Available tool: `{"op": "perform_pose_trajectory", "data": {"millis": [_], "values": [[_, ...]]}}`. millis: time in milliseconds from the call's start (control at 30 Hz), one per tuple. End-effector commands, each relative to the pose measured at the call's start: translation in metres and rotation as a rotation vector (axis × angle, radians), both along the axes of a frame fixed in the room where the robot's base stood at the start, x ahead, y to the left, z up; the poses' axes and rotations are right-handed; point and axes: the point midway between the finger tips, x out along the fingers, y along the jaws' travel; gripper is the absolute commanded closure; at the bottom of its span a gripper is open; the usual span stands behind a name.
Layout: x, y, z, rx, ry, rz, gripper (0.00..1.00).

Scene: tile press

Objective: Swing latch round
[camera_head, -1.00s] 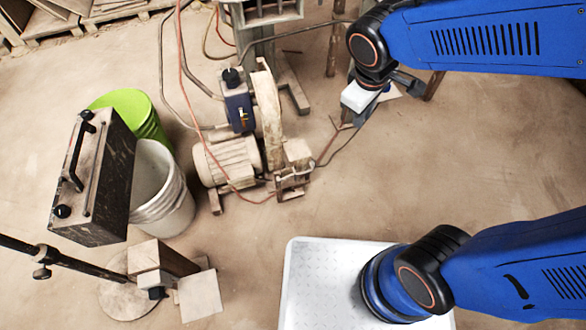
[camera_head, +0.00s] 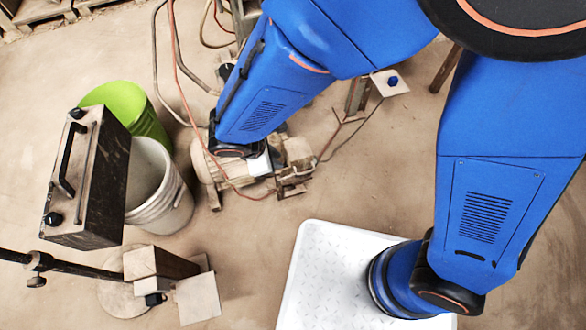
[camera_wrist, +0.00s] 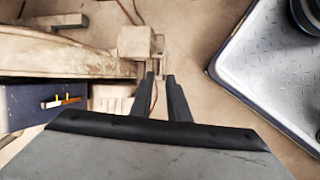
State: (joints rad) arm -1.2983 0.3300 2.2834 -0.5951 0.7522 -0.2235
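I cannot tell for certain which part is the latch. A black box (camera_head: 88,180) with a long handle and two dark knobs stands at the left in the head view. A blue box (camera_wrist: 22,108) with a small yellow and orange switch (camera_wrist: 62,101) shows at the left of the wrist view. My gripper (camera_wrist: 162,76) points down over the floor beside the dusty motor machine (camera_wrist: 75,65). Its two dark fingers stand a little apart, with nothing seen between them. In the head view my arm hides the fingers and most of the blue box.
A white bucket (camera_head: 160,190) and a green bucket (camera_head: 128,105) stand beside the black box. A stand with wooden blocks (camera_head: 200,297) is at the lower left. Open floor lies right of the machine.

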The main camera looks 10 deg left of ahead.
Motion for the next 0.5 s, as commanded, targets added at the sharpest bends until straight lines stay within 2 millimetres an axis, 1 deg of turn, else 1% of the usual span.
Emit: {"op": "perform_pose_trajectory", "data": {"millis": [33,100,200,367,500], "values": [[-0.009,0.007,-0.009,-0.016,0.001,0.038,0.85],[-0.018,0.014,-0.017,-0.028,0.001,0.075,0.85],[-0.025,0.02,-0.024,-0.039,0.001,0.106,0.85],[-0.025,0.02,-0.032,-0.045,0.001,0.116,0.85],[-0.018,0.015,-0.048,-0.046,0.003,0.114,0.85]]}}
